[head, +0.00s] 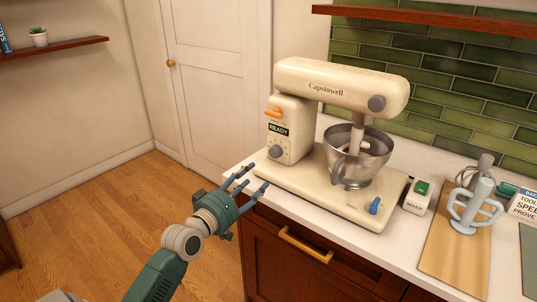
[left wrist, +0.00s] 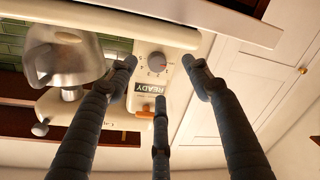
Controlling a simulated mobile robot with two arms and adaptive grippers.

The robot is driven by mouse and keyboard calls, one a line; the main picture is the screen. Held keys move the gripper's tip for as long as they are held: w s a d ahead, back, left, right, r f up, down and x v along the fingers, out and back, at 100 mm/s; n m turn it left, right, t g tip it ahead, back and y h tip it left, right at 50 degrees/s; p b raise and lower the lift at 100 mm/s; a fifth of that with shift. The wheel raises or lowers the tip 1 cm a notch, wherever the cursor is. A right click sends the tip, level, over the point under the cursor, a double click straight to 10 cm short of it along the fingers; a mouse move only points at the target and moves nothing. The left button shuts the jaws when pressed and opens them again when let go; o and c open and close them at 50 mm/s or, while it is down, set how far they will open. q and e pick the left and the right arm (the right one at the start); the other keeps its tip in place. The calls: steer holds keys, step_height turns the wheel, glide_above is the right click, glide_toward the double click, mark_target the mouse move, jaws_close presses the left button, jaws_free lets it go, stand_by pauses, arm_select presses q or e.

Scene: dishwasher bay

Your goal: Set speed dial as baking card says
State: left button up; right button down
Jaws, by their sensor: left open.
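The cream stand mixer (head: 340,78) stands on the white counter. Its grey speed dial (head: 276,151) is on the column's front, below a display reading READY (head: 278,130). The left wrist view shows the dial (left wrist: 157,62) upside down, with number marks around it; its setting is too small to read surely. My left gripper (head: 246,184) is open and empty at the counter's left edge, left of and apart from the dial. In the left wrist view its fingers (left wrist: 162,85) spread around the dial's direction. My right gripper is out of view.
An orange lever (head: 273,113) sits above the display. A steel bowl (head: 357,160) is on the mixer's base, with a blue knob (head: 375,205) at the front. A switch box (head: 418,197), wooden board (head: 450,250) and beater tools (head: 474,207) are at right. Floor is clear at left.

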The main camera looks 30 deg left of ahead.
mark_target(273, 153)
arm_select(q)
steer(key=w, duration=0.3)
steer(key=w+r, duration=0.1)
steer(key=w, duration=0.3)
steer(key=w+r+p, duration=0.1)
steer(key=w, duration=0.2)
steer(key=shift+w+a+r, duration=0.15)
steer(key=shift+a, duration=0.15)
steer(key=shift+w, duration=0.65)
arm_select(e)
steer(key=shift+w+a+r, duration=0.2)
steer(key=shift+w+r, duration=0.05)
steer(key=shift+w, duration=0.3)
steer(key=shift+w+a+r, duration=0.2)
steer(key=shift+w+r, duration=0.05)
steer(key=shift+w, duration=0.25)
arm_select(q)
steer(key=c, duration=1.2)
steer(key=shift+o, duration=0.2)
